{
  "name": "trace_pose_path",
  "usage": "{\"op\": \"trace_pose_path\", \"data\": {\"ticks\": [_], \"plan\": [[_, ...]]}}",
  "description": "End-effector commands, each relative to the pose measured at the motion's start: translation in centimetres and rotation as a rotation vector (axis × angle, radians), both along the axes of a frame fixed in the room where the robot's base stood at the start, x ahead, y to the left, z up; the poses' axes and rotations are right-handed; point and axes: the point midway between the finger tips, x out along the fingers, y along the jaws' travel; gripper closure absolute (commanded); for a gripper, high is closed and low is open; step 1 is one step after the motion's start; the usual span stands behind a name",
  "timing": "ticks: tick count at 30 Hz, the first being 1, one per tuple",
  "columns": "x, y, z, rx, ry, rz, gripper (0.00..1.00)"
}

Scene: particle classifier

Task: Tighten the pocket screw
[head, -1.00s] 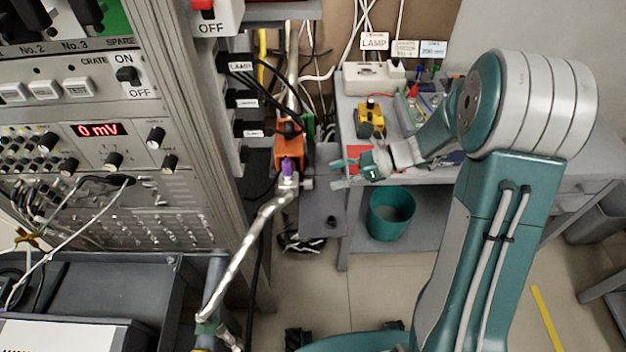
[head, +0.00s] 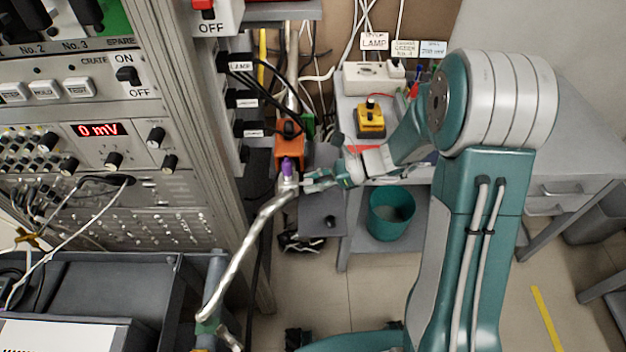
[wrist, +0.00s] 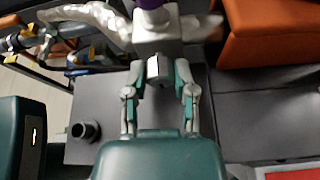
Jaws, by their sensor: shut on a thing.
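The pocket screw (wrist: 153,69) shows in the wrist view as a small grey head on the near side of a pale metal fitting (wrist: 156,35). In the head view the same fitting (head: 288,184) has a purple part (head: 287,168) on top, and my fingers hide the screw. My gripper (wrist: 158,78) has its two fingers on either side of the screw head, closed on it. In the head view my gripper (head: 306,182) reaches the fitting from the right. How far the screw is turned in cannot be told.
An orange box (head: 289,152) stands right behind the fitting. A silver-wrapped pipe (head: 245,248) runs down from it. The instrument rack (head: 120,190) stands left; a workbench (head: 440,172) stands right.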

Motion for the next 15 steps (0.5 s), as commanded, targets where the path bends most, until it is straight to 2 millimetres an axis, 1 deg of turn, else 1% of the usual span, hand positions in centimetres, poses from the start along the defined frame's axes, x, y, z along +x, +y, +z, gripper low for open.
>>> {"op": "trace_pose_path", "data": {"ticks": [4,10,15], "plan": [[0.08,-0.03,0.01,-0.001,-0.024,-0.003,1.0],[0.03,-0.03,0.02,-0.005,-0.136,-0.005,1.0],[0.02,-0.05,-0.01,-0.007,-0.184,-0.004,1.0]]}}
